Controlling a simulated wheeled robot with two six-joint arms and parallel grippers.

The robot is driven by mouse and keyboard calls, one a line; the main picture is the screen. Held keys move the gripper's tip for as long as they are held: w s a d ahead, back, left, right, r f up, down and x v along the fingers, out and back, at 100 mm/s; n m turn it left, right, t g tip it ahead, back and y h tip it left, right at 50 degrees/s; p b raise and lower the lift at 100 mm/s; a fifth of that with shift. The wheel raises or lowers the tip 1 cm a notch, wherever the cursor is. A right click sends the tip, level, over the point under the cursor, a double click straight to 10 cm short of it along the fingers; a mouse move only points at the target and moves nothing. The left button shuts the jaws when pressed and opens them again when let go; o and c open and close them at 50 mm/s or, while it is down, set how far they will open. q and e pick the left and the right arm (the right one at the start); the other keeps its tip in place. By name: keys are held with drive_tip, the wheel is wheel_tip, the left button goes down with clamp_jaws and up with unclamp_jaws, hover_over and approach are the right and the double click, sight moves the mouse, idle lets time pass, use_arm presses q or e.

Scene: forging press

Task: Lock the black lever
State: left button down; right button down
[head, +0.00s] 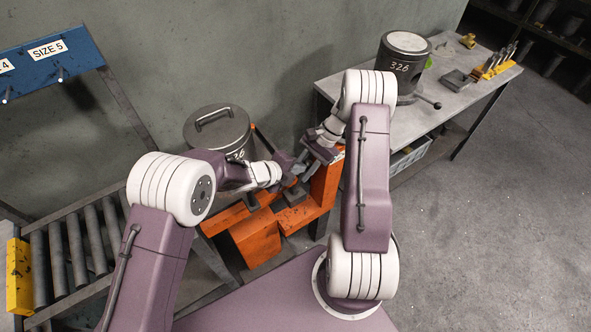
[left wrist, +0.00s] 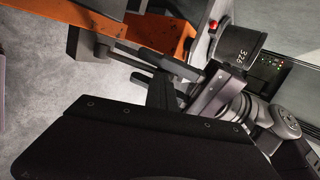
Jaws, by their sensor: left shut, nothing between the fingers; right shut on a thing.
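The orange press (head: 256,236) stands in the middle of the head view, with dark metal parts. A dark bar, which looks like the black lever (left wrist: 165,62), crosses the left wrist view from the orange frame toward my right gripper (left wrist: 205,90). In the head view my right gripper (head: 318,153) is shut at the press's upper right, apparently on the lever's end; the contact is partly hidden. My left gripper (head: 291,170) is shut and empty just left of it, close to the lever. Its dark fingers (left wrist: 160,92) show below the bar in the left wrist view.
A lidded grey pot (head: 217,131) stands behind the press. A grey bench (head: 455,75) at the right holds a cylinder marked 326 (head: 404,64) and tools. A roller conveyor (head: 57,252) lies at the left. Open floor (head: 480,220) is at the right.

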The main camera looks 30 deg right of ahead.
drive_tip(key=c, duration=1.1)
unclamp_jaws()
drive_tip(key=shift+w+a+r, duration=0.1)
drive_tip(key=shift+a+r, duration=0.05)
drive_tip(key=shift+a, duration=0.15)
use_arm(q)
drive_tip(key=shift+w, duration=0.15)
use_arm(e)
drive_tip(key=shift+o, duration=0.2)
drive_tip(key=v, duration=1.2)
drive_tip(key=s+a+n+g+h, duration=0.3)
drive_tip(key=s+n+h, duration=0.1)
drive_tip(key=s+n, duration=0.4)
use_arm(q)
drive_tip(key=shift+d, duration=0.35)
use_arm(e)
drive_tip(key=s+a+f+n+t+h, duration=0.1)
drive_tip(key=s+a+n+t, duration=0.1)
drive_tip(key=a, duration=0.5)
drive_tip(key=s+a+f+n+t+h, duration=0.1)
drive_tip(key=s+a+n, duration=0.2)
drive_tip(key=a, duration=0.4)
drive_tip(key=shift+a+n+t, duration=0.25)
drive_tip(key=shift+n+t, duration=0.15)
drive_tip(key=shift+n, duration=0.1)
use_arm(q)
drive_tip(key=shift+b, duration=0.3)
use_arm(e)
drive_tip(key=shift+f, duration=0.15)
